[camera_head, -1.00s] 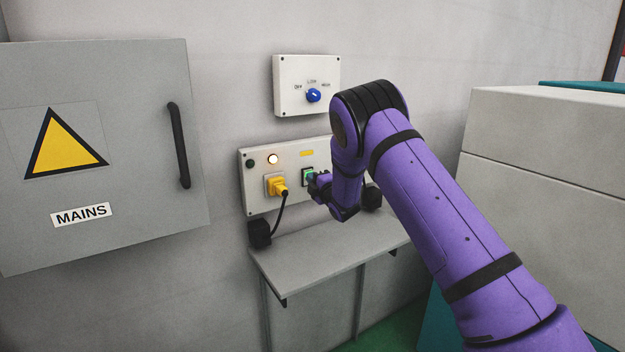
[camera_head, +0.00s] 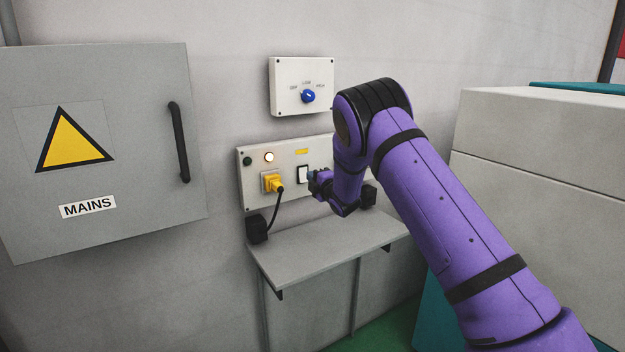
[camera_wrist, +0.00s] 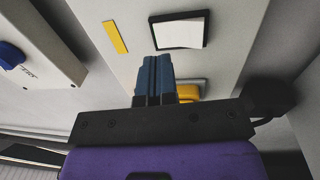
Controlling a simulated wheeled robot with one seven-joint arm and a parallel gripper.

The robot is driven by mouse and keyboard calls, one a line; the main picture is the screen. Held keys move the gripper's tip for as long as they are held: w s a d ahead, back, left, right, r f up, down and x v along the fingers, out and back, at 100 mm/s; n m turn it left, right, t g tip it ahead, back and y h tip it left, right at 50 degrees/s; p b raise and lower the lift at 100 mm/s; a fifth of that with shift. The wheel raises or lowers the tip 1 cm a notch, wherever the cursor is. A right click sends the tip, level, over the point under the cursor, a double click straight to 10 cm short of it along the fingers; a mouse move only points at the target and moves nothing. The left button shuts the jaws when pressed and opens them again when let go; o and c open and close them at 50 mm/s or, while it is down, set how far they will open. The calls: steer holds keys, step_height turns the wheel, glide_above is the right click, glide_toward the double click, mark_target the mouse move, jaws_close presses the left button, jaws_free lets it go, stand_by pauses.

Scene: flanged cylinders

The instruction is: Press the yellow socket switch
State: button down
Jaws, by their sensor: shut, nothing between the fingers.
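The yellow socket switch is a white rocker in a dark frame (camera_head: 303,174) on the grey wall panel, right of the yellow socket and plug (camera_head: 274,183). It also shows in the wrist view (camera_wrist: 181,31), as does part of the yellow socket (camera_wrist: 187,92), mostly hidden behind my gripper. A yellow label strip (camera_head: 301,152) is above the switch. My gripper (camera_head: 312,177) is at the switch's right edge in the head view. In the wrist view my gripper (camera_wrist: 153,62) has its blue fingers together and empty, beside the rocker; contact cannot be told.
A lit lamp (camera_head: 269,157) and a dark green button (camera_head: 248,161) are on the panel's left. A blue knob box (camera_head: 307,95) hangs above. A shelf (camera_head: 330,245) juts out below. The mains cabinet (camera_head: 110,220) is left; large grey boxes (camera_head: 540,190) stand right.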

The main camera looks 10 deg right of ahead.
steer(key=s+d+r, duration=0.1)
steer(key=s+d, duration=0.2)
steer(key=s, duration=0.6)
steer(key=shift+s+r, duration=0.2)
steer(key=shift+r, duration=0.1)
steer(key=s+d+r+m+g+h, duration=0.3)
steer(key=s+r+m, duration=0.4)
steer(key=s+r, duration=0.2)
steer(key=s+d+r+m+g+h, duration=0.2)
steer(key=s+d+r+m+h, duration=0.1)
steer(key=s+r+m, duration=0.45)
steer(key=s+a+m+g, duration=0.2)
steer(key=s+m+g, duration=0.5)
steer(key=s, duration=3)
steer(key=shift+s+r+g, duration=0.2)
steer(key=shift+g, duration=0.3)
